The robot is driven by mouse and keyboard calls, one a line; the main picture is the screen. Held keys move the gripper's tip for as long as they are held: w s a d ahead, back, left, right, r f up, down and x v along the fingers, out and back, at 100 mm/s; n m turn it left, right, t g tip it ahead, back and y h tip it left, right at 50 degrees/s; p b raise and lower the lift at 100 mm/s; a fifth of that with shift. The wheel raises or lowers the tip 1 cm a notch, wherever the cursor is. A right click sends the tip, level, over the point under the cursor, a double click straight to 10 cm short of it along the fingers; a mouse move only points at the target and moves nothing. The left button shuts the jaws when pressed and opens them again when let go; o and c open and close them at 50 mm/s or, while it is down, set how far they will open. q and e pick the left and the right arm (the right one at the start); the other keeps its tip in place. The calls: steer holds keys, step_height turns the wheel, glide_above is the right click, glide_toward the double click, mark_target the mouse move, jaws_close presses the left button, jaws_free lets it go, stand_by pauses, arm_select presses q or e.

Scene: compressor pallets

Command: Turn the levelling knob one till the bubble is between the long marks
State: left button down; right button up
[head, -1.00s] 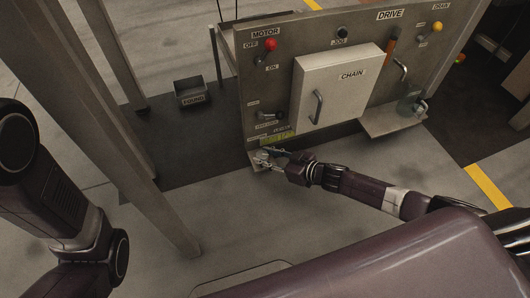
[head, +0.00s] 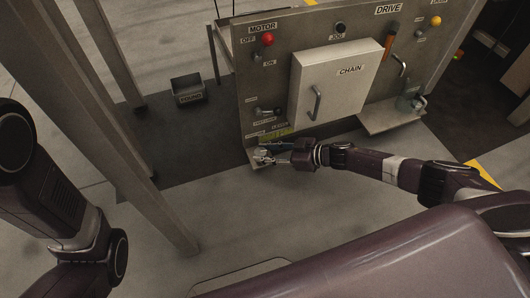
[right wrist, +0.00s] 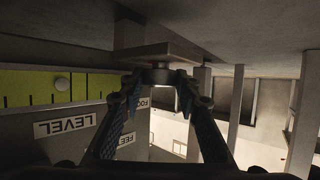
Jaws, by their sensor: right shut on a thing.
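My right gripper (head: 264,155) is at the lower left corner of the machine panel. In the right wrist view its two fingers (right wrist: 160,82) are closed on a small levelling knob (right wrist: 160,75) under a flat plate; the fingers hide much of the knob. The yellow-green level (right wrist: 40,88) shows at the left of that view, upside down, with several black marks. Its pale bubble (right wrist: 62,84) sits toward the right part of the strip; I cannot tell surely which marks are the long ones. The level (head: 277,134) is small in the head view. My left gripper is out of view.
The panel carries a white CHAIN cover (head: 335,80) with a handle, a red motor knob (head: 268,39) and a small lever (head: 268,110). A shelf (head: 392,117) juts out at the right. A dark bin (head: 188,89) and an upright post (head: 130,130) stand left. The front floor is clear.

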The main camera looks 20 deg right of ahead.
steer(key=o, duration=1.2)
steer(key=shift+w+a, duration=0.1)
steer(key=shift+c, duration=0.2)
steer(key=v, duration=1.2)
